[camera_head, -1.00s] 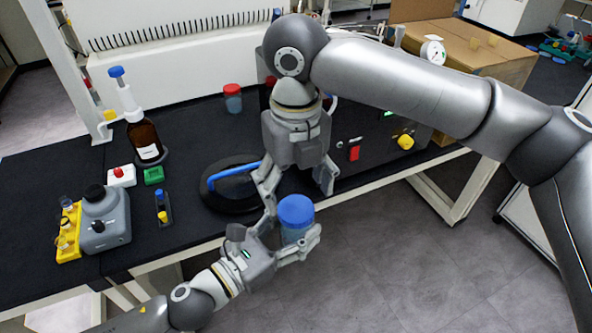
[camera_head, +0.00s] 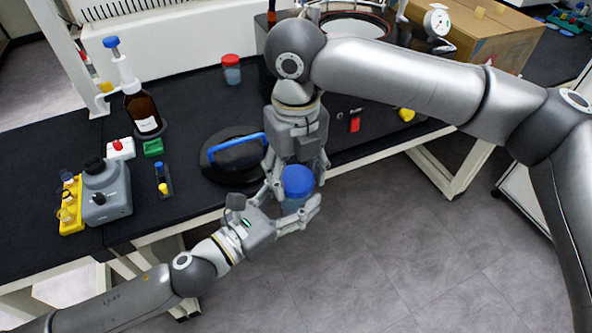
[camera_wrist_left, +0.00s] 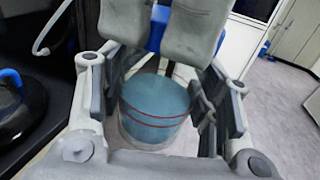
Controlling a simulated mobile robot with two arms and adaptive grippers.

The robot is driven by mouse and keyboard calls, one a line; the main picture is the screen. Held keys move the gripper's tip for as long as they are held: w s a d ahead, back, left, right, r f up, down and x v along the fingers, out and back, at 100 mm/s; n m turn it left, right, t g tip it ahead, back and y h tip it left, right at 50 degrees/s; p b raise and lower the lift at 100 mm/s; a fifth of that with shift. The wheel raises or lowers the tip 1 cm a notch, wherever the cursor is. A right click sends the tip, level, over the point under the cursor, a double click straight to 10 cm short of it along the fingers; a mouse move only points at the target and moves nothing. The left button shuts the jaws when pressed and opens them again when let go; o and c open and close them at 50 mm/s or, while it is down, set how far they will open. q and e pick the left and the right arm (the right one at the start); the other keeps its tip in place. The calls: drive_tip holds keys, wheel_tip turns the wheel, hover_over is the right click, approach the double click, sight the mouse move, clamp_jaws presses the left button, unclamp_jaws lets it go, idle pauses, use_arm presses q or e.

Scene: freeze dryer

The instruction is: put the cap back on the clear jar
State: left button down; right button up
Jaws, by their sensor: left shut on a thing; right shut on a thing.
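The clear jar (camera_head: 293,206) holds bluish contents and stands roughly upright off the bench's front edge. My left gripper (camera_head: 290,214) is shut around its body. The blue cap (camera_head: 298,180) is directly over the jar's top. My right gripper (camera_head: 298,174) comes from above, shut on the cap with a finger on each side. In the left wrist view the jar (camera_wrist_left: 155,108) sits between my left fingers, with thin red lines around it. The cap (camera_wrist_left: 158,28) shows partly between my right gripper's fingers, which hide much of it. I cannot tell how fully the cap is seated.
A black round lid with a blue handle (camera_head: 238,141) lies on the bench behind. A red-capped jar (camera_head: 231,69), a brown bottle (camera_head: 143,112) and a grey device (camera_head: 106,194) stand on the bench. Open floor (camera_head: 390,260) lies to the right.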

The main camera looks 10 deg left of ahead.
drive_tip(key=shift+c, duration=0.8)
drive_tip(key=m, duration=0.5)
drive_tip(key=shift+m, duration=0.4)
drive_tip(key=m, duration=2.4)
drive_tip(key=shift+f+m, duration=0.1)
drive_tip(key=shift+m, duration=0.2)
drive_tip(key=m, duration=0.7)
drive_tip(key=shift+w, duration=0.1)
drive_tip(key=m, duration=1.1)
drive_tip(key=o, duration=1.1)
